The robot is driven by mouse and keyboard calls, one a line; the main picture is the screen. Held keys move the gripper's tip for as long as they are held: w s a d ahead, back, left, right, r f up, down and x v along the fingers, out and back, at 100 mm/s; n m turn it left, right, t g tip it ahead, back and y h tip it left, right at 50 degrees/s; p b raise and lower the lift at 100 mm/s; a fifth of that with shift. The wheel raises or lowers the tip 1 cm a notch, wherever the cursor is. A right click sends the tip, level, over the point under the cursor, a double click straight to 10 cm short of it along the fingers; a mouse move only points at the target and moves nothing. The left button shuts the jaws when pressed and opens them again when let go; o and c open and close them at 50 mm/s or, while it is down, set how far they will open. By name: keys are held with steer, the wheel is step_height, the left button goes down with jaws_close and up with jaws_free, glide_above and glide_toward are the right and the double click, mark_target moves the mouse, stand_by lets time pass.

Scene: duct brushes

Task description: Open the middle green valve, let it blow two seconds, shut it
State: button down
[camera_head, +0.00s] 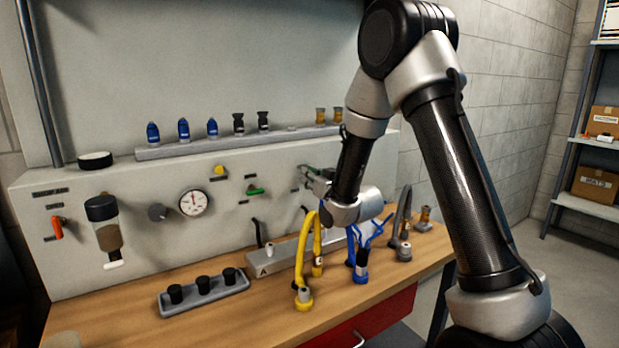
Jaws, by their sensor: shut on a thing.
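A green valve handle (255,191) sits on the grey panel, left of my gripper, and lies roughly level. My gripper (308,174) reaches the panel to the right of it and is shut on a small handle there, which appears to be the middle green valve. The fingers and my wrist hide most of that handle, so its angle cannot be told. Any valve further right is hidden behind my arm.
A gauge (194,203), a yellow knob (220,170) and an orange handle (57,227) are on the panel. Yellow hose (303,250) and blue hose (361,250) stand on the bench below my wrist. A tray (205,292) holds black brushes or caps in front.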

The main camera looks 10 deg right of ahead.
steer(key=shift+w+d+f+m, duration=0.1)
steer(key=shift+d+f+m, duration=0.25)
steer(key=shift+m, duration=2.5)
steer(key=shift+w+d+f+m, duration=0.1)
steer(key=shift+d+f+m, duration=0.25)
steer(key=shift+m, duration=2.55)
steer(key=shift+w+d+f+m, duration=0.1)
steer(key=shift+d+f+m, duration=0.2)
steer(key=shift+m, duration=2.55)
steer(key=shift+f, duration=0.1)
steer(key=c, duration=1.5)
jaws_free()
steer(key=shift+s, duration=0.1)
